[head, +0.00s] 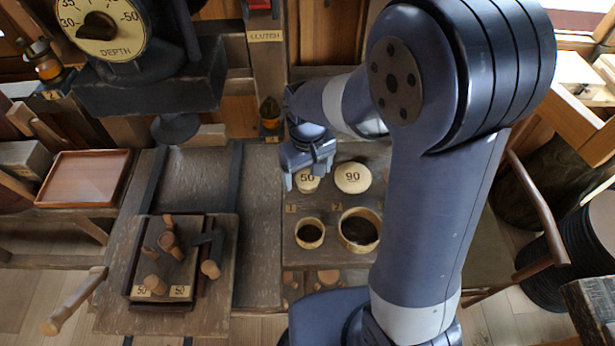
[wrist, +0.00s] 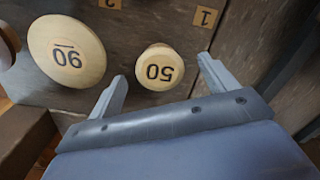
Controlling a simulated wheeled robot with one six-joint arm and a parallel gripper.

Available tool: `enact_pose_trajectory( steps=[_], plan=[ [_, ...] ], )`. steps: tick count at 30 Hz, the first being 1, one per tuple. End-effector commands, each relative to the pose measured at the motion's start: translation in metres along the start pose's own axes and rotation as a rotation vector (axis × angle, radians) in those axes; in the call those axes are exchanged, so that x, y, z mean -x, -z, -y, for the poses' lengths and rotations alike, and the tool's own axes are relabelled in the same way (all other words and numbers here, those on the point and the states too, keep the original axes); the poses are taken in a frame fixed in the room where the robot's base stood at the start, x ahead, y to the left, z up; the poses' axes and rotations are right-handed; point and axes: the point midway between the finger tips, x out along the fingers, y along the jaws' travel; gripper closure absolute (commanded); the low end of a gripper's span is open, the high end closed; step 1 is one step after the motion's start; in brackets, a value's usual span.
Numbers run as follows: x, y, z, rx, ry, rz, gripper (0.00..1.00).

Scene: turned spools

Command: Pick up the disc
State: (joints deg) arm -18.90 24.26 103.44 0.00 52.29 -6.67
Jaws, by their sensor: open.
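A pale round disc marked 50 (head: 308,183) lies on the dark wooden board, partly covered by my gripper in the head view. It also shows in the wrist view (wrist: 160,68). A larger pale disc marked 90 (head: 353,178) lies to its right in the head view and on the left in the wrist view (wrist: 68,53). My gripper (head: 307,172) is open and empty. In the wrist view its two fingers (wrist: 162,70) point toward the 50 disc, one on either side of it. I cannot tell its height above the disc.
Two round cups, one small (head: 309,233) and one larger (head: 359,229), stand in front of the discs. A raised board with wooden pegs (head: 170,262) is at left. A shallow brown tray (head: 84,178) lies farther left. A dial machine (head: 105,30) rises at upper left.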

Motion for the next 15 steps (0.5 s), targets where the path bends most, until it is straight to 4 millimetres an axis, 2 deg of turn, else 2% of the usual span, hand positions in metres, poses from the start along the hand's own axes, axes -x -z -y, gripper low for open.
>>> enact_pose_trajectory(
  steps=[15],
  plan=[
    [-0.0047, 0.0, 0.0, 0.0, 0.0, 0.0, 0.2]
  ],
)
